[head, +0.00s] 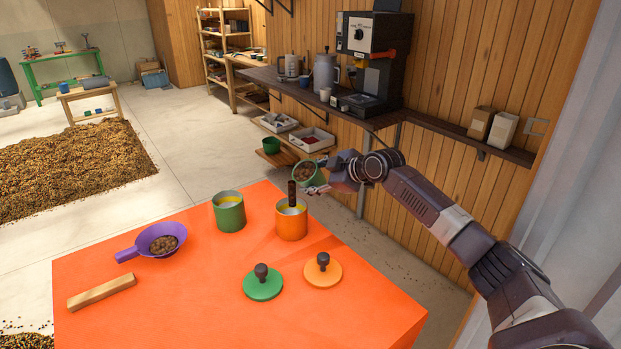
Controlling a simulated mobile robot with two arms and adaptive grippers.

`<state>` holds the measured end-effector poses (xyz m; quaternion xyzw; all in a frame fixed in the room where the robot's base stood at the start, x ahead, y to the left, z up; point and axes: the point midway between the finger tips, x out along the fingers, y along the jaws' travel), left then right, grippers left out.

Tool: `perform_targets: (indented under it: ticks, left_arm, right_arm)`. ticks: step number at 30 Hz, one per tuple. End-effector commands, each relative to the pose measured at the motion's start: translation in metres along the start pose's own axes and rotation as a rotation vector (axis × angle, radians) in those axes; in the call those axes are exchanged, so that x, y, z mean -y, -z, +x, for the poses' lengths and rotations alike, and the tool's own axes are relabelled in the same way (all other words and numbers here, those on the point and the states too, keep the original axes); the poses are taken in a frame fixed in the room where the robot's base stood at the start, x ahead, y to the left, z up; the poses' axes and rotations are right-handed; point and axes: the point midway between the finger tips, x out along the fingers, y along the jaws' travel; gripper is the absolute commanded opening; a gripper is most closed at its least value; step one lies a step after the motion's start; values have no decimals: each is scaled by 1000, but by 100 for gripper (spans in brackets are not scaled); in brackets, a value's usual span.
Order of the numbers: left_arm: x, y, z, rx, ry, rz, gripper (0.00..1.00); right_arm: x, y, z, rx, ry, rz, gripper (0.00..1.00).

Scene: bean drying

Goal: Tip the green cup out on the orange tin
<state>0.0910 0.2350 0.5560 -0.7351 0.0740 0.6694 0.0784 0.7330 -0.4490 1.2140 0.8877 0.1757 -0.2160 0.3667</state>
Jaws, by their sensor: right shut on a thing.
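My right gripper (318,178) is shut on the green cup (317,180), above and slightly right of the orange tin (292,227). The cup is tilted, its mouth facing left and toward me, and brown beans show inside it. The orange tin stands upright and open on the orange table. A narrow dark brown upright shape (291,194) rises from the tin's mouth, left of the cup; I cannot tell whether it is falling beans or a solid piece. My left gripper is not in view.
On the orange table (220,310) are an open green tin (229,215), a purple scoop with beans (160,240), a wooden block (101,291), a green lid (263,284) and an orange lid (323,271). A dark counter with a coffee machine (370,50) runs along the wall behind.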

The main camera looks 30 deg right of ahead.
Motion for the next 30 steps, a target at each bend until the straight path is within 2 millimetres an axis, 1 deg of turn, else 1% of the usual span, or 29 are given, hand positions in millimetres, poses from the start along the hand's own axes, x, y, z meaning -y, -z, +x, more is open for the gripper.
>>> perform_targets:
  ticks: [9, 14, 18, 30]
  left_arm:
    - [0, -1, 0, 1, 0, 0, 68]
    - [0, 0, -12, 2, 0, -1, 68]
    - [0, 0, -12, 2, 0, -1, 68]
    - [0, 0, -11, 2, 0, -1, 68]
  right_arm:
    - [-1, 0, 0, 1, -4, -4, 18]
    - [-2, 2, -2, 45, -38, -100, 18]
    - [-1, 0, -1, 79, -65, -168, 18]
    - [-1, -1, 0, 85, -71, -181, 18]
